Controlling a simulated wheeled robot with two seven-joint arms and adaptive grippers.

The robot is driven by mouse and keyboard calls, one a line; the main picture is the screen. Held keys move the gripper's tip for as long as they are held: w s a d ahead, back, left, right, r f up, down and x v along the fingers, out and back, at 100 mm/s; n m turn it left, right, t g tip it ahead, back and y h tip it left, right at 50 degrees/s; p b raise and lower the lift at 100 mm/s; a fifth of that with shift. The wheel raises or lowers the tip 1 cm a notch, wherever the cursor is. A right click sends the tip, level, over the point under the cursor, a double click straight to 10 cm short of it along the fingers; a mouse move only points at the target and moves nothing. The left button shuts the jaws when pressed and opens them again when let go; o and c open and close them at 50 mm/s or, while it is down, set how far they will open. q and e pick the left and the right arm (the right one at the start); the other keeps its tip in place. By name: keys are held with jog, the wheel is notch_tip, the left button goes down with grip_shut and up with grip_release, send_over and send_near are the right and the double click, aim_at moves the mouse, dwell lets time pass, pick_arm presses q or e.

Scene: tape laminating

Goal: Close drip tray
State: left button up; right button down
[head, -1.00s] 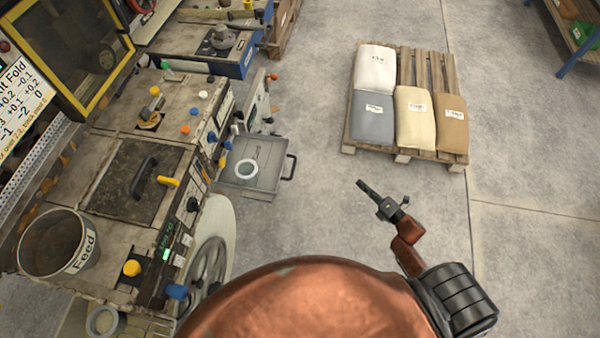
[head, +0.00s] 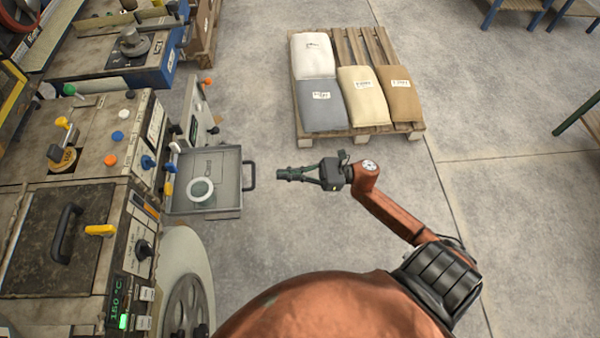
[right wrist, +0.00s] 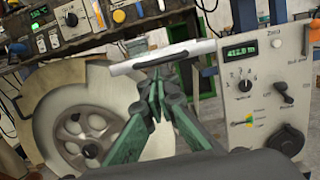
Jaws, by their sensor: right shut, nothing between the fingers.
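The grey drip tray (head: 228,207) sticks out from the side of the machine at the left, with a pale ring lying in it. Its dark handle (head: 252,175) faces right, toward my right gripper. My right gripper (head: 280,174) is shut and empty, pointing left, a short gap to the right of the handle in the head view. In the right wrist view, the shut fingertips (right wrist: 157,78) show in front of a pale, edge-on bar (right wrist: 162,60) that looks like the tray; I cannot tell if they touch. My left gripper is not in view.
The laminating machine (head: 60,240) with knobs and a black lid handle fills the left. A large wheel (head: 185,305) sits below the tray. A pallet with several sacks (head: 360,95) stands at the back. The concrete floor right of my arm is clear.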

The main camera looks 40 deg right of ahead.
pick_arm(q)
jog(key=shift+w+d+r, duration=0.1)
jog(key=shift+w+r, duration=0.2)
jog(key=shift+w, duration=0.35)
pick_arm(e)
jog(key=x, duration=0.5)
jog(key=shift+w+a, duration=0.2)
jog(key=shift+a, duration=0.1)
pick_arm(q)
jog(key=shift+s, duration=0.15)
